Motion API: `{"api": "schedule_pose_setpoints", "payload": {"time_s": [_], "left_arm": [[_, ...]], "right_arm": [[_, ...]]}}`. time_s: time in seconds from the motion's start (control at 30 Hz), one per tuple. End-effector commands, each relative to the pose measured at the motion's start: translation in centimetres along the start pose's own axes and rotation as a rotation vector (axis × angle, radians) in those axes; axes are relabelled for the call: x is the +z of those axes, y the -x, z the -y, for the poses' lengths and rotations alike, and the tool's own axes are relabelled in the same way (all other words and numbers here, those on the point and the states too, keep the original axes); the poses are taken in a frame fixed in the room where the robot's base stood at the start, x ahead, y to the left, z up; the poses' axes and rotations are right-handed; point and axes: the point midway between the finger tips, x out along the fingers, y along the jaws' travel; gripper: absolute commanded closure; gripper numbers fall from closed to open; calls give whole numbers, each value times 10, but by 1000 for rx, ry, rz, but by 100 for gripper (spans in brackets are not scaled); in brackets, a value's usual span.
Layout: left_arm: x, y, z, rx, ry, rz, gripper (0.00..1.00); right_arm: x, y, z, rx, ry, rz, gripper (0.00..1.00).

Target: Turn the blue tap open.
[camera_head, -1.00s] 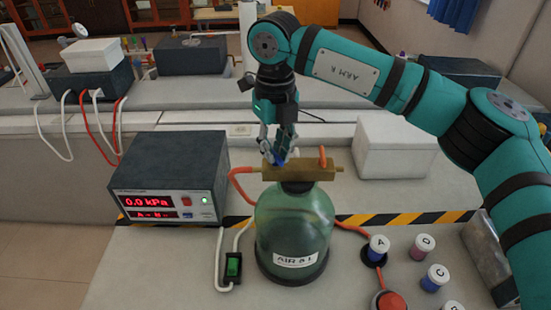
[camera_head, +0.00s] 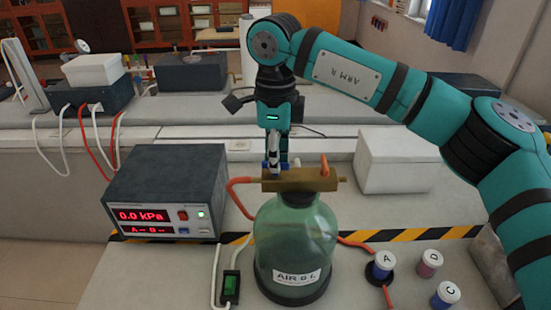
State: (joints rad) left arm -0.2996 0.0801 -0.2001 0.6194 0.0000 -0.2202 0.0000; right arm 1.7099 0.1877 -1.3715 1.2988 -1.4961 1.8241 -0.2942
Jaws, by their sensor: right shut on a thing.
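The blue tap (camera_head: 265,166) sits on the left part of the brass manifold (camera_head: 310,181), on top of a green glass bottle (camera_head: 295,240) labelled AIR. Only small blue bits of the tap show around the fingers. My right gripper (camera_head: 275,168) reaches down from above and is shut on the blue tap, its fingers hiding most of it. An orange tap (camera_head: 324,166) stands on the right part of the manifold. My left gripper is not in view.
A pressure meter (camera_head: 165,190) left of the bottle reads 0.0 kPa. A green switch (camera_head: 231,287) lies in front of it. A white box (camera_head: 395,160) stands behind right. Red hoses run from the manifold and bottle.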

Motion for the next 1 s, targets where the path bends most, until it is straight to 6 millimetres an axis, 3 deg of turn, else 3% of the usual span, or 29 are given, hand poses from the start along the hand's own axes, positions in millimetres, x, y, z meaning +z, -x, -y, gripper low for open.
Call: {"api": "schedule_pose_setpoints", "payload": {"time_s": [0.3,0.87,0.9,1.0], "left_arm": [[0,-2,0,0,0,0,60],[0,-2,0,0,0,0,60],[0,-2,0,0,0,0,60],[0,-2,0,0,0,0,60]], "right_arm": [[0,1,0,-3,129,3,100],[0,2,1,-4,158,3,100],[0,2,1,-4,158,3,88],[0,2,0,-3,157,3,75]]}}
